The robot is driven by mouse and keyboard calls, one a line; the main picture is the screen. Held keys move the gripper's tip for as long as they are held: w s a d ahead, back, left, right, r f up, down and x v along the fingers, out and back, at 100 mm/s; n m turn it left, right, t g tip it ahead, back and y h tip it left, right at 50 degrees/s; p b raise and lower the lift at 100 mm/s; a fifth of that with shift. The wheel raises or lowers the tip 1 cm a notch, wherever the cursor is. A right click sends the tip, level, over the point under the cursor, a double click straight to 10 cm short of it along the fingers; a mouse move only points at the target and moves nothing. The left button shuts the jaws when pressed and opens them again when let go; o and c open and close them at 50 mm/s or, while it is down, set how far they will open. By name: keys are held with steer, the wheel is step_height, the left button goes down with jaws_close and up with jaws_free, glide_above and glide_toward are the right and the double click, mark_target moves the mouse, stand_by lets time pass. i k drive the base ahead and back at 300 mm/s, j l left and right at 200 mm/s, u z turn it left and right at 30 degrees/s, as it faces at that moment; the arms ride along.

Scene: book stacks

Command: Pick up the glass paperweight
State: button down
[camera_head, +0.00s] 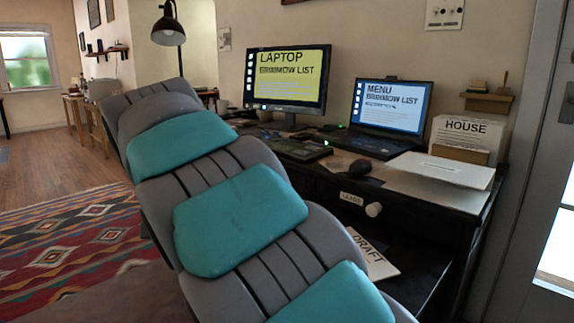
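I cannot make out a glass paperweight for certain in the head view. A small dark rounded object (361,168) lies on the desk (408,200) in front of the laptop. It looks more like a mouse, but I cannot tell. My grey and teal arm crosses the picture from the lower right to the upper left and hides the left part of the desk. My gripper does not show.
A monitor (287,76) and an open laptop (390,108) stand on the desk. A "HOUSE" box (468,131) and a white folder (446,170) are at its right end. "DRAFT" paper (374,258) lies lower. A patterned rug (75,240) covers open floor at left.

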mark_target(334, 160)
steer(key=i+l+u, duration=0.2)
steer(key=u, duration=0.25)
steer(key=i+l+u, duration=0.15)
steer(key=l+u, duration=0.15)
steer(key=u, duration=0.2)
steer(key=i+l+u, duration=0.1)
steer(key=l+u, duration=0.35)
steer(key=j, duration=0.15)
